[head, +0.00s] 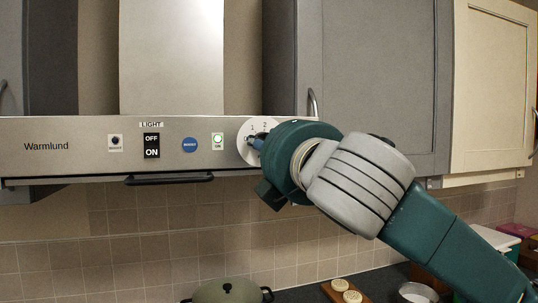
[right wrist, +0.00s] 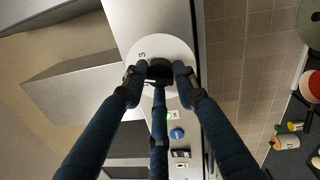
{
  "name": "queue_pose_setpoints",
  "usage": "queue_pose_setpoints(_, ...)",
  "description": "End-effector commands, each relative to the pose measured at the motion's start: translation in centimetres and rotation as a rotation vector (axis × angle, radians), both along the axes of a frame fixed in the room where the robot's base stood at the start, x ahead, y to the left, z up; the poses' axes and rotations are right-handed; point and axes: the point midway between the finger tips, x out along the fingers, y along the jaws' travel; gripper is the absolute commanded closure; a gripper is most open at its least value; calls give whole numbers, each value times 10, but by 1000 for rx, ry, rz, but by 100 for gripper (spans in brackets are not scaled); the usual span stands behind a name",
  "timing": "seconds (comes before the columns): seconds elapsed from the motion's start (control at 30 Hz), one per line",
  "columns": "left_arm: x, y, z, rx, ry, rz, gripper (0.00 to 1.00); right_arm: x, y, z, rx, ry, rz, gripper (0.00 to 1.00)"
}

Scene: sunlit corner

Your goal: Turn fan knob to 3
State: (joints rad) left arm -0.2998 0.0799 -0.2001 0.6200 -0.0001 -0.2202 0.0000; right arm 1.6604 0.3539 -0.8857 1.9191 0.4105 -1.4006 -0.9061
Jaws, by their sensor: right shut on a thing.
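The fan knob (right wrist: 160,70) is black and sits on a round white dial (head: 243,138) at the right end of the steel range hood's front panel. The dial also shows in the right wrist view (right wrist: 158,42). In the head view 0, 1 and 2 can be read on it; in the right wrist view a 3 shows left of the knob. My right gripper (head: 257,143) is shut on the knob, with its dark blue fingers around it in the right wrist view (right wrist: 157,80). The gripper hides part of the dial, and which number the knob points to cannot be told. My left gripper is not in view.
The hood panel (head: 90,130) also carries a light switch (head: 152,146), a blue round button (head: 189,145) and a green-lit button (head: 217,140). A rail (head: 168,179) runs below it. Grey cabinets (head: 375,65) flank the hood. A green pot (head: 228,291) stands below.

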Motion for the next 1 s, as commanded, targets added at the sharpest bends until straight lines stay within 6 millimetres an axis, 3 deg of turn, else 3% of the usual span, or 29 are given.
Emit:
queue_pose_setpoints(0.03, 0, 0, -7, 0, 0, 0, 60, 0, 3, -8, 39, 23, 4, 98)
queue_pose_setpoints(0.5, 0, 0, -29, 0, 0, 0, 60, 0, 4, -6, 429, 150, 3, 98)
queue_pose_setpoints(1.0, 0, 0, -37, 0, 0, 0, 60, 0, 3, -3, 623, 212, 0, 98)
